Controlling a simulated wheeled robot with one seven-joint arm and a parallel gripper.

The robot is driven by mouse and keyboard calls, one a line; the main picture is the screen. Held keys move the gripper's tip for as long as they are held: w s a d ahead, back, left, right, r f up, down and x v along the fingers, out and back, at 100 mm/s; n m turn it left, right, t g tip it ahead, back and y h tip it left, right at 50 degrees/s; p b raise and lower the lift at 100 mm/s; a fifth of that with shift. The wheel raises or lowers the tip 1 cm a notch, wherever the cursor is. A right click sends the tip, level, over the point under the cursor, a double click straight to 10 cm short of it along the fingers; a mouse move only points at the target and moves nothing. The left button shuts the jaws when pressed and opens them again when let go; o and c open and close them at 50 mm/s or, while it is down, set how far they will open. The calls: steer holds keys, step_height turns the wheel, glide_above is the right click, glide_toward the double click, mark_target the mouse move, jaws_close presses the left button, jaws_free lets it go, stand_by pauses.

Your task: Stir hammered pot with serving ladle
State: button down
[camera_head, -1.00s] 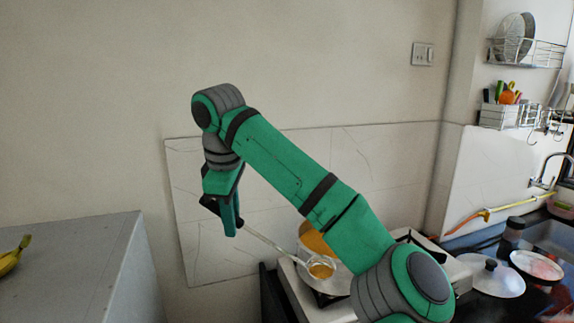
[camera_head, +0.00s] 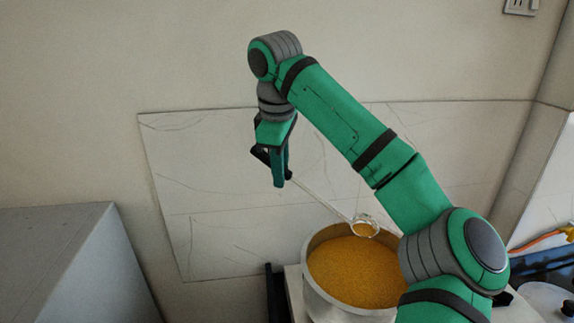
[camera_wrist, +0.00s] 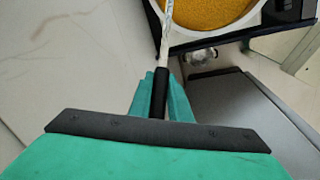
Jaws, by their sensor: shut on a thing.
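The hammered pot (camera_head: 320,303) is a silver pot filled with a grainy yellow-orange food, standing on the stove at the lower middle of the head view. Part of its right side is hidden by my arm. The pot also shows at the top of the wrist view (camera_wrist: 204,38). My gripper (camera_head: 279,180) is above and left of the pot, shut on the black handle of the serving ladle (camera_head: 323,204). The ladle slants down to the right. Its round bowl (camera_head: 365,227) appears over the far part of the pot; I cannot tell whether it touches the food. My gripper also shows in the wrist view (camera_wrist: 160,90).
The stove (camera_head: 294,284) is under the pot, against a marble-like wall panel (camera_head: 215,200). A grey cabinet (camera_head: 50,255) stands at the left.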

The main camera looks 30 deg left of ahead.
steer(key=shift+s+d+f+t+y, duration=0.2)
steer(key=shift+s+f+t, duration=0.3)
steer(key=shift+s+t, duration=0.25)
steer(key=shift+s+d+f+t+y, duration=0.1)
steer(key=shift+s+d+f+t, duration=0.1)
steer(key=shift+s+f+t, duration=0.55)
steer(key=shift+s+d+f+t+y, duration=0.1)
steer(key=shift+s+d+f+t, duration=0.15)
steer(key=shift+s+t, duration=0.5)
steer(key=shift+s+g, duration=0.25)
steer(key=shift+w, duration=0.1)
